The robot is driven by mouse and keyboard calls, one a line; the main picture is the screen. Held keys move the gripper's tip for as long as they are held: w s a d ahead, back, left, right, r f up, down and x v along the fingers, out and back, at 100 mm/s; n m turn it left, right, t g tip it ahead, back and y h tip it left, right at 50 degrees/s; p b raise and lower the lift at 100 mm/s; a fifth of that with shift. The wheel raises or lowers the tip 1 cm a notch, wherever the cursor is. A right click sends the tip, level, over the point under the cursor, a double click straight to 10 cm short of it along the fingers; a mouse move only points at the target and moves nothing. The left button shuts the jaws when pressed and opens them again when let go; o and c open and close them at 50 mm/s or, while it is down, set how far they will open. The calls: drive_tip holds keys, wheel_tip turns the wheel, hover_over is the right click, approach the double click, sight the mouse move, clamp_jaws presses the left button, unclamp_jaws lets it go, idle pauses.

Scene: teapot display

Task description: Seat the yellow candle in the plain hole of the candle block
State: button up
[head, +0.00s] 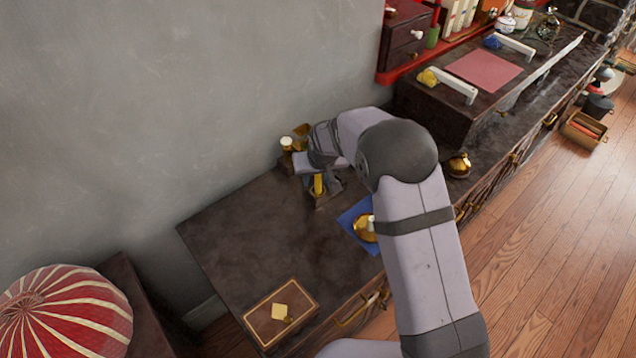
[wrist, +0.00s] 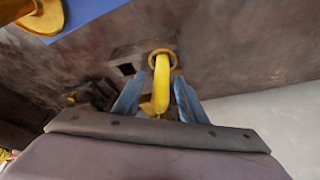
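The yellow candle (head: 319,184) stands about upright at the candle block (head: 322,201). In the wrist view the yellow candle (wrist: 161,88) lines up with a brass-ringed hole (wrist: 152,60), its far end appearing inside the ring; how deep it sits is hidden. The plain dark square hole (wrist: 127,69) of the block is beside the ring, to its left, and looks empty. My gripper (wrist: 160,98) has its two blue fingers on either side of the candle, with visible gaps. In the head view my gripper (head: 316,178) is partly hidden by my arm.
A blue mat (head: 347,217) with a brass holder (head: 363,231) lies right of the block. A brass piece with a white top (head: 286,144) stands behind near the wall. The counter's left middle is clear.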

clamp_jaws()
wheel_tip(320, 180, up, 10)
drive_tip(key=b, duration=0.1)
drive_tip(key=w+d+p, duration=0.2)
drive_tip(key=w+d, duration=0.2)
drive_tip(key=d, duration=0.1)
drive_tip(key=shift+a+f+p, duration=0.2)
drive_tip(key=shift+f+p, duration=0.35)
drive_tip(key=shift+f, duration=2.5)
